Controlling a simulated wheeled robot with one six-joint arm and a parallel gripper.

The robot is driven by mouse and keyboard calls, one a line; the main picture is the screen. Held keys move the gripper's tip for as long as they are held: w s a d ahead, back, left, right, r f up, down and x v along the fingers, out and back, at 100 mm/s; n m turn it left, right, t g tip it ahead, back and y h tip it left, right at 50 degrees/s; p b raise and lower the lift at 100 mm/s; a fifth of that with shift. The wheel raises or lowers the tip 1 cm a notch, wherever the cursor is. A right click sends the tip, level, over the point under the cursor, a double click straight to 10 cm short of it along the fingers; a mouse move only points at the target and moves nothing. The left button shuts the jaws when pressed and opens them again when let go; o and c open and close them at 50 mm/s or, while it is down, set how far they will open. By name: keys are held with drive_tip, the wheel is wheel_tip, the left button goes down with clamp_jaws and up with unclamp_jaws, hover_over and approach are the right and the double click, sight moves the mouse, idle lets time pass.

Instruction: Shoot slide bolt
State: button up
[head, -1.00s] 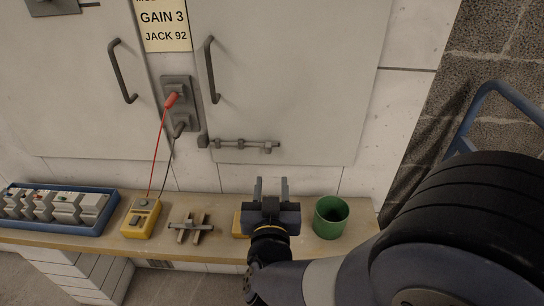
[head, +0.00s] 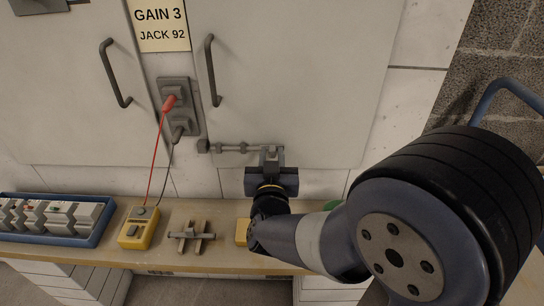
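The slide bolt (head: 230,148) is a grey horizontal bar with knobs and brackets, low on the right cabinet door (head: 305,80). A block at its left end (head: 203,146) is near the gap between the doors. My gripper (head: 271,154) is at the right part of the bolt, its two fingers pointing at the door. The fingers overlap the bolt's right end and hide the knob and bracket there. The fingers look a little apart. I cannot tell whether they touch or hold the bolt.
Below the doors is a wooden shelf (head: 215,252) with a blue tray of modules, a yellow meter (head: 138,228), a grey cross-shaped piece (head: 191,236), a yellow block (head: 242,232) and a green cup (head: 333,204) mostly behind my arm. Red and black leads run from the meter to sockets (head: 175,105).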

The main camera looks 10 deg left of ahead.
clamp_jaws()
drive_tip(key=shift+s+a, duration=0.2)
drive_tip(key=shift+a, duration=0.6)
drive_tip(key=shift+s+a, duration=0.2)
drive_tip(key=shift+a, duration=0.6)
drive_tip(key=shift+o, duration=1.7)
unclamp_jaws()
drive_tip(key=p+v, duration=0.1)
drive_tip(key=v, duration=0.9)
drive_tip(key=shift+s+p, duration=0.4)
